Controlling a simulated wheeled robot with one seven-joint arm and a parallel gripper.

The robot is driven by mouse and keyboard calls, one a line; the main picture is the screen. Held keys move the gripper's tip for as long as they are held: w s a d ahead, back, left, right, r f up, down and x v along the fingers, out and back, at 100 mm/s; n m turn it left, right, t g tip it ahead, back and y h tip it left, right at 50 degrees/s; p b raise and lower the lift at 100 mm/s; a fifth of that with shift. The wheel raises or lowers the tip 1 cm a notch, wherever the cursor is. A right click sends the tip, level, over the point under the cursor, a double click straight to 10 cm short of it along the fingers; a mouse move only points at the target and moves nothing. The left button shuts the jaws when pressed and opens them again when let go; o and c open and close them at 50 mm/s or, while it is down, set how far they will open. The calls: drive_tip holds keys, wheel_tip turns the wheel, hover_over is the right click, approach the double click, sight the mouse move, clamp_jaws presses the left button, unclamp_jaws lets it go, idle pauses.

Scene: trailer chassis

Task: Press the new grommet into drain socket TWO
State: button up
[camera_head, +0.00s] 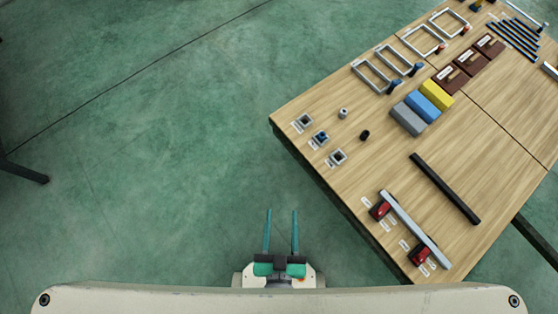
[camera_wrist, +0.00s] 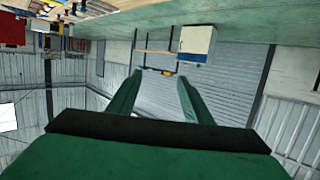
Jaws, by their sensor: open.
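Three small square drain sockets stand in a row near the table's left corner in the head view: an upper one (camera_head: 303,122), a middle one (camera_head: 320,137) with something blue in it, and a lower one (camera_head: 338,157). Their labels are too small to read. A black cylinder (camera_head: 364,135) and a light grey ring-like piece (camera_head: 343,113) stand on the table to their right; I cannot tell which is the new grommet. My gripper (camera_head: 281,211) is open and empty, off the table, below and left of the sockets. Its fingers also show in the wrist view (camera_wrist: 161,77).
The wooden table (camera_head: 465,150) holds grey, blue and yellow blocks (camera_head: 422,107), a black bar (camera_head: 445,188), a silver rail (camera_head: 414,228) with red parts, and metal frames (camera_head: 372,77). The green floor (camera_head: 150,150) left of the table is mostly clear.

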wheel_tip(320, 180, up, 6)
drive_tip(key=s, duration=0.1)
drive_tip(key=shift+s+a+f+n+y, duration=0.15)
drive_tip(key=shift+s+a+n+y, duration=0.15)
drive_tip(key=shift+s+a+y, duration=0.1)
drive_tip(key=c, duration=0.4)
